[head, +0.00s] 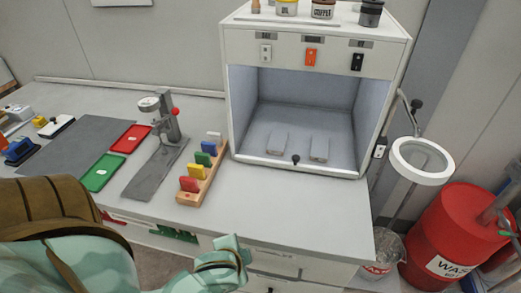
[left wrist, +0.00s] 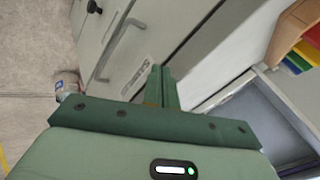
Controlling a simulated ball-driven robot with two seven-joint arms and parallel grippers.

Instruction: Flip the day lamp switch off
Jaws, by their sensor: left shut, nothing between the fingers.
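A white light booth (head: 232,95) stands at the back of the counter. Its top panel carries a white switch (head: 266,52), an orange switch (head: 311,57) and a black switch (head: 357,61) in a row. My left gripper (head: 238,262) is low at the counter's front edge, well below and in front of the booth, shut and empty. Its shut fingers also show in the left wrist view (left wrist: 160,88). My right gripper is not in view.
A wooden rack (head: 203,187) with coloured blocks stands left of the booth. A ring lamp (head: 422,161) on an arm stands right, above a red waste bin (head: 440,235). The counter before the booth is clear.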

